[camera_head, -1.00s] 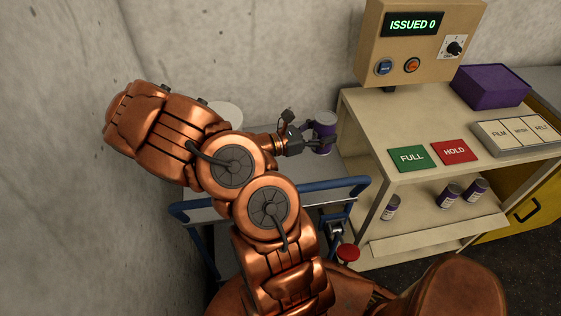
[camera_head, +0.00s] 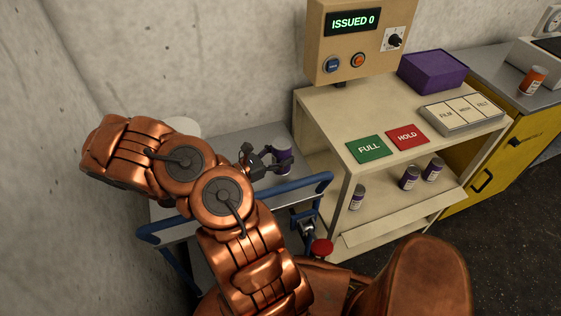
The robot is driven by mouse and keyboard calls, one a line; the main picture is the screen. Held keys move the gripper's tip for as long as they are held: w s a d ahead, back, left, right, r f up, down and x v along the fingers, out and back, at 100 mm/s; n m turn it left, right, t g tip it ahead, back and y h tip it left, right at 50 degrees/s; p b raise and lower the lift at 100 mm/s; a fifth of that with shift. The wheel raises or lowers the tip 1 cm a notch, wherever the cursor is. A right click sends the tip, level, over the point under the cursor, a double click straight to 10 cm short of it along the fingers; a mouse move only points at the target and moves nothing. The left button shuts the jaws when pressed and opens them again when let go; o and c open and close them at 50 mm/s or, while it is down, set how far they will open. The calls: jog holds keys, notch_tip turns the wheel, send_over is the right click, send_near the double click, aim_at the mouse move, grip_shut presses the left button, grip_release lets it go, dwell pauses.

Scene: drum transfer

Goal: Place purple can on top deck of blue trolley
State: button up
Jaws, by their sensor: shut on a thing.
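The purple can (camera_head: 283,149) is upright, with a pale lid and a light label. My gripper (camera_head: 270,158) is shut on it from the left side. It is over the grey top deck of the blue trolley (camera_head: 260,133), near the deck's right side, beside the beige stand. I cannot tell whether the can's base touches the deck. My arm hides much of the deck and the trolley's left part. The trolley's blue rail (camera_head: 305,186) runs in front of the can.
A beige stand (camera_head: 345,178) with an issue panel (camera_head: 358,40) is right of the trolley. Several similar cans are on its lower shelf, including one can (camera_head: 409,178). A purple box (camera_head: 432,70) and an orange can (camera_head: 532,81) are farther right.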

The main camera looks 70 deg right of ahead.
jog(key=shift+f, duration=0.25)
jog(key=shift+f+p, duration=0.65)
jog(key=shift+f, duration=1.1)
jog(key=shift+f, duration=0.1)
jog(key=o, duration=1.5)
